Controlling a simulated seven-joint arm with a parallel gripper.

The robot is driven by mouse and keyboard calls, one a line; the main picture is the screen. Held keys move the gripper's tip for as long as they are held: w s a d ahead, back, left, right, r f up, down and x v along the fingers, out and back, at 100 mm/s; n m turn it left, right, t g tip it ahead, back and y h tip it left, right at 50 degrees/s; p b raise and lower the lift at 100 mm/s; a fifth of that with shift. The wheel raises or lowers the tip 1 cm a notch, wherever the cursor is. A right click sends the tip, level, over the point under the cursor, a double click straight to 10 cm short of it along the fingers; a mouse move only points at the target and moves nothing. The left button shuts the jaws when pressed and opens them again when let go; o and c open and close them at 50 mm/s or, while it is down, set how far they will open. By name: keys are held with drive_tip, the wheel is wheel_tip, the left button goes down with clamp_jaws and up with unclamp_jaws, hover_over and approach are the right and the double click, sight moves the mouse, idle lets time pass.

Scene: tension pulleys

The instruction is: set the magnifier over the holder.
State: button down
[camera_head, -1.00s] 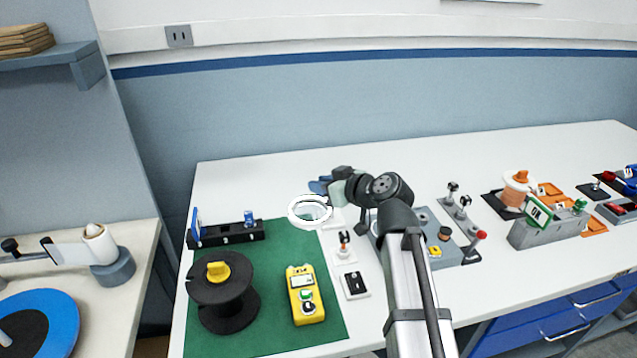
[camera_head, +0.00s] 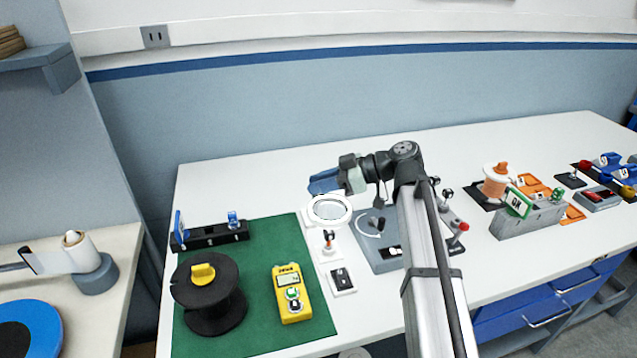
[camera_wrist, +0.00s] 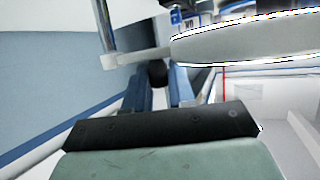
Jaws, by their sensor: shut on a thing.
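The magnifier (camera_head: 329,222) is a white ring around a clear lens, held roughly flat above the bench, right of the green mat. My gripper (camera_head: 323,183) has blue fingers and is shut on the magnifier behind its ring. In the wrist view, a dark round piece (camera_wrist: 158,72) sits between my fingertips, and the magnifier's pale rim (camera_wrist: 245,40) crosses the upper right. The magnifier covers part of a white plate below it. A small white-based stand with an orange and black piece (camera_head: 328,241) is just in front. I cannot tell which part is the holder.
A grey base plate (camera_head: 372,256) with a knob lies right of the magnifier, partly behind my arm. The green mat (camera_head: 258,262) carries a black spool (camera_head: 212,307) and a yellow meter (camera_head: 289,292). A black rail (camera_head: 212,236) lies behind them. The back of the bench is clear.

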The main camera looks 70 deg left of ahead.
idle(0.4)
drive_tip(key=c, duration=1.3)
unclamp_jaws()
drive_tip(key=shift+w, duration=0.1)
drive_tip(key=v, duration=1.3)
drive_tip(key=shift+w+d+r, duration=0.15)
drive_tip(key=shift+w+r, duration=0.05)
drive_tip(key=shift+w, duration=0.1)
